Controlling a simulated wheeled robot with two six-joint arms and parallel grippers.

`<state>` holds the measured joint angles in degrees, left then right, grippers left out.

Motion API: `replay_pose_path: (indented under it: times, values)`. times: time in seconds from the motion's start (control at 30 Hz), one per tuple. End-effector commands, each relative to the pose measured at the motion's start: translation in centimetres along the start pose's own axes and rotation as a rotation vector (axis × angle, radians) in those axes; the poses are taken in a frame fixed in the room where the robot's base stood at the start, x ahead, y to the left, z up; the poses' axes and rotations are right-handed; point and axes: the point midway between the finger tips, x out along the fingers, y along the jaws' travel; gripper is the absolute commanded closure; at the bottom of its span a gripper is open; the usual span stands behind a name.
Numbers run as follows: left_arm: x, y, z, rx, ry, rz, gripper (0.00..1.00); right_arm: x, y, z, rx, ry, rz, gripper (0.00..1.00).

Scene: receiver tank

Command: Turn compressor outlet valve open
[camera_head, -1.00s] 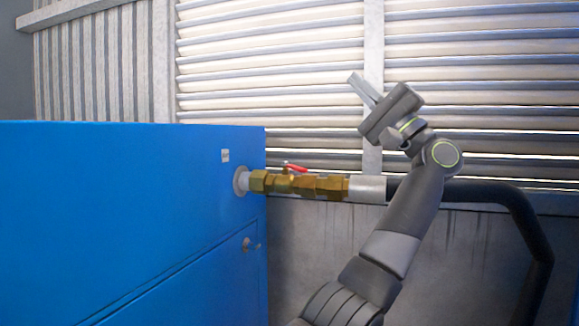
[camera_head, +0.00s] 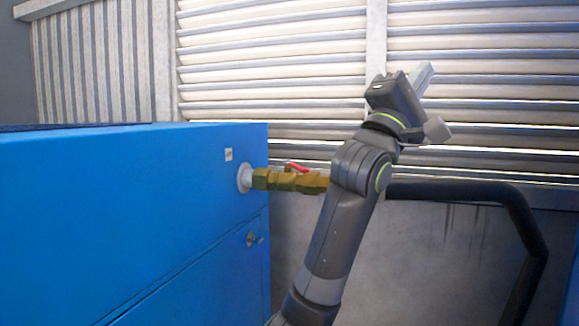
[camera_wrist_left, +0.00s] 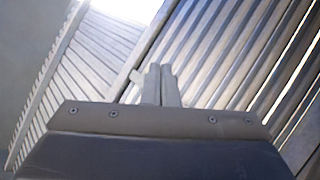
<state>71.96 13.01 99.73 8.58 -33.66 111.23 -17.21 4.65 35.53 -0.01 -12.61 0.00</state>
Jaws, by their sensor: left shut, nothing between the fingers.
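The compressor outlet valve (camera_head: 280,179) is a brass fitting on a pipe stub leaving the right side of the blue compressor cabinet (camera_head: 150,210). Its short red handle (camera_head: 297,167) lies on top, close to the line of the pipe and slightly tilted. My left gripper (camera_head: 424,76) is shut and empty, above and to the right of the valve, pointing up and right, not touching it. Its closed fingers also show in the left wrist view (camera_wrist_left: 160,84) against the slatted wall. My left arm covers the right end of the brass fitting. My right gripper is not in view.
A black hose (camera_head: 460,190) runs right from behind my arm and bends down. A slatted wall (camera_head: 270,70) stands behind. A small knob or lock (camera_head: 251,239) sticks out of the cabinet below the valve. Open space lies above the valve.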

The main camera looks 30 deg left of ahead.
Motion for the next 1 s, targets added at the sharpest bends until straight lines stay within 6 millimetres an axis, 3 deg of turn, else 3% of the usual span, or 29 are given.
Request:
replay_pose_path:
  times: [0.27, 0.53, 0.7, 0.8, 1.0]
  values:
    - [-6.1, -0.6, -6.0, 0.322, 0.325, -0.26, 1.0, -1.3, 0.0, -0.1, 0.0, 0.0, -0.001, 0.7]
    - [-16.0, 0.7, -11.8, 0.477, 0.709, -0.494, 1.0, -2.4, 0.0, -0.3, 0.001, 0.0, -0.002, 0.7]
    - [-22.0, 1.5, -13.7, 0.482, 0.904, -0.604, 1.0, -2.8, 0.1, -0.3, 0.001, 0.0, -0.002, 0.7]
    - [-24.3, 1.7, -14.1, 0.471, 0.973, -0.645, 1.0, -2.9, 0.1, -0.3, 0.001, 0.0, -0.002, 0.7]
    - [-25.8, 1.5, -14.4, 0.46, 1.016, -0.672, 1.0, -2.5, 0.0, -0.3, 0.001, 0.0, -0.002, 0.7]
